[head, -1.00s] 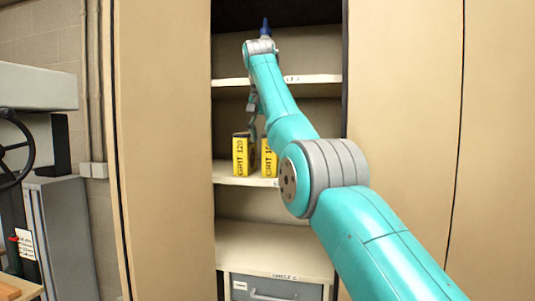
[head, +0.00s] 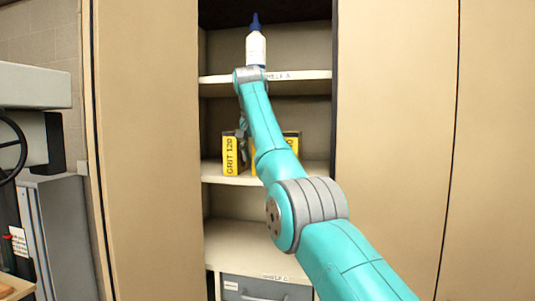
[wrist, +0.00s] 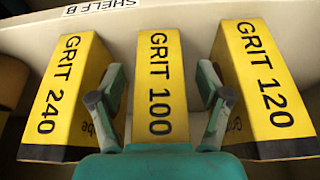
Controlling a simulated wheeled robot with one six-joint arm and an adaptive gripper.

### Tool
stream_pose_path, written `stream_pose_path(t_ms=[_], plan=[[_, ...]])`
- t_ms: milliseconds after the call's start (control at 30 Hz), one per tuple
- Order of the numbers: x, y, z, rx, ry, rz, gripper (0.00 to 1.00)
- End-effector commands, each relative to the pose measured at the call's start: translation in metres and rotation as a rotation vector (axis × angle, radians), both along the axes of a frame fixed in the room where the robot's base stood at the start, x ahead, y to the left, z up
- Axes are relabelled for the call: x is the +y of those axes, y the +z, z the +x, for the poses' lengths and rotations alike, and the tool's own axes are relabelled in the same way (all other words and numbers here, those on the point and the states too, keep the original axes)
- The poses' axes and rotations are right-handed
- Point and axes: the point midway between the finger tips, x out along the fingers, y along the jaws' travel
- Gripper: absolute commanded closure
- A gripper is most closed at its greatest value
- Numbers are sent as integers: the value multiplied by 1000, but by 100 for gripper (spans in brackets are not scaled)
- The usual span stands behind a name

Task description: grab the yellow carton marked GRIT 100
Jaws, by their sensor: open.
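The yellow carton marked GRIT 100 (wrist: 158,97) is the middle one of three in the wrist view. Its label faces my camera. In the head view my gripper (head: 243,126) is small and partly hidden at the middle shelf. My arm covers most of the cartons behind it there.
Yellow cartons marked GRIT 240 (wrist: 68,95) and GRIT 120 (wrist: 262,85) stand close on either side. GRIT 120 also shows in the head view (head: 230,155). A white bottle (head: 256,48) stands on the shelf above. Cabinet doors flank the opening.

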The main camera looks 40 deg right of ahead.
Motion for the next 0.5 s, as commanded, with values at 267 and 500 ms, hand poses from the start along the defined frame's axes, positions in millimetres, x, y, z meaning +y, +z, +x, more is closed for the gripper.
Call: stream_pose_path(t_ms=[267,500], plan=[[0,0,0,0,0,0,63],[0,1,0,-1,0,0,100]])
